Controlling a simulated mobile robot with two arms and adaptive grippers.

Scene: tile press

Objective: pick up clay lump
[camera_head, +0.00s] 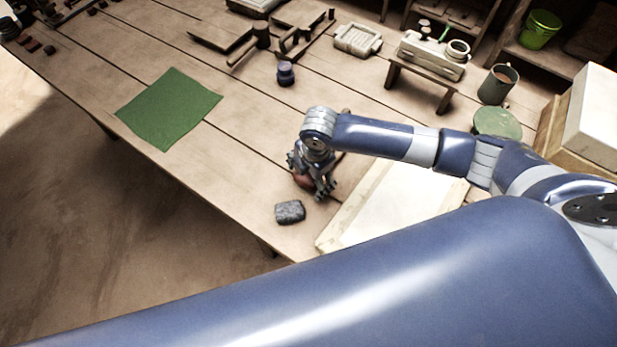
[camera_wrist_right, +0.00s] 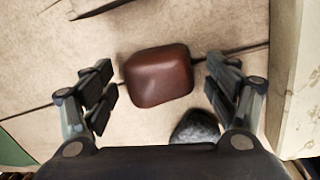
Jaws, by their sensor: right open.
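The clay lump (camera_wrist_right: 158,75) is a reddish-brown rounded block on the wooden table. In the right wrist view it lies between the spread fingers of my right gripper (camera_wrist_right: 162,84), with space on both sides. In the head view the lump (camera_head: 302,182) is mostly hidden behind my right gripper (camera_head: 311,181), which points down over it. The right gripper is open and holds nothing. My left gripper is not in view.
A grey speckled lump (camera_head: 290,212) lies close beside the clay lump; it also shows near the right finger in the wrist view (camera_wrist_right: 195,127). A pale slab (camera_head: 388,207) stands to the right. A green cloth (camera_head: 169,108) lies left. A small dark jar (camera_head: 285,74) stands behind.

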